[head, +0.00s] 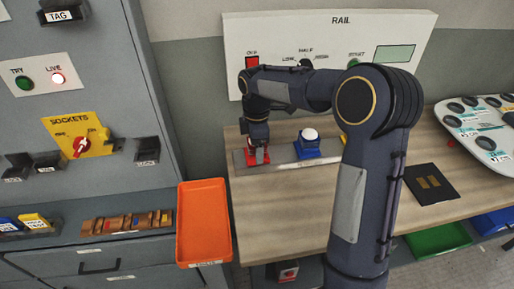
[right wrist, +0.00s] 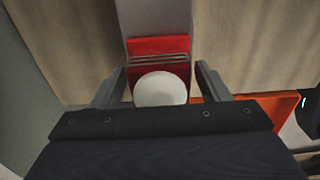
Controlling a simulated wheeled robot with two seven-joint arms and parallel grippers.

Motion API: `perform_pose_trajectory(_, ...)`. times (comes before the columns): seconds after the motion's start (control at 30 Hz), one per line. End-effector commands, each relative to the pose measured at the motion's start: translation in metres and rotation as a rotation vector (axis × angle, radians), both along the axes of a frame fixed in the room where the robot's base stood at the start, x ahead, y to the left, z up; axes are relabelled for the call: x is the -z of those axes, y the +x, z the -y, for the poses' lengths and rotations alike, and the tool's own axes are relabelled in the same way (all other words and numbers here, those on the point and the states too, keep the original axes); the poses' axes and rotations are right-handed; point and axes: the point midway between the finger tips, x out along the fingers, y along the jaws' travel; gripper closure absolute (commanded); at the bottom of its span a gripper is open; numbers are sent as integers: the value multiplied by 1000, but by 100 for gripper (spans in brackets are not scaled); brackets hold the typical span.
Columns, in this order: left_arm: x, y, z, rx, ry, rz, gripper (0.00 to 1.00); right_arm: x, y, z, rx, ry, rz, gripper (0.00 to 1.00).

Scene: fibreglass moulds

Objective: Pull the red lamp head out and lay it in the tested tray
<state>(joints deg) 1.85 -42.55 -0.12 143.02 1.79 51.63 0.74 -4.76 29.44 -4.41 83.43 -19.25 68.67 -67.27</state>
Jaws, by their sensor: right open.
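The red lamp head (head: 257,158) sits on the grey strip (head: 283,163) on the wooden bench, partly hidden under my right gripper (head: 256,140). In the right wrist view the red lamp head (right wrist: 158,46) shows its red body and white dome. My right gripper (right wrist: 160,85) is open, with one finger on each side of the dome. A gap shows beside the dome, but I cannot tell whether either finger touches the body. An orange tray (head: 205,222) stands left of the bench and looks empty; its front label is too small to read. My left gripper is not in view.
A blue lamp head (head: 308,147) stands right of the red one; a yellow part (head: 343,138) is mostly hidden by my arm. The RAIL panel (head: 330,30) is behind. A grey cabinet (head: 110,190) is left. A dark mat (head: 431,184) lies on the bench at right.

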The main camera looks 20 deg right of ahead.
Motion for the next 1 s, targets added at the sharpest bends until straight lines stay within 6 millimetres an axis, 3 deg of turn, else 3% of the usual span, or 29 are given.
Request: perform_pose_trajectory(1.0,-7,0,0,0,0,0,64,0,0,0,0,0,-1,31)
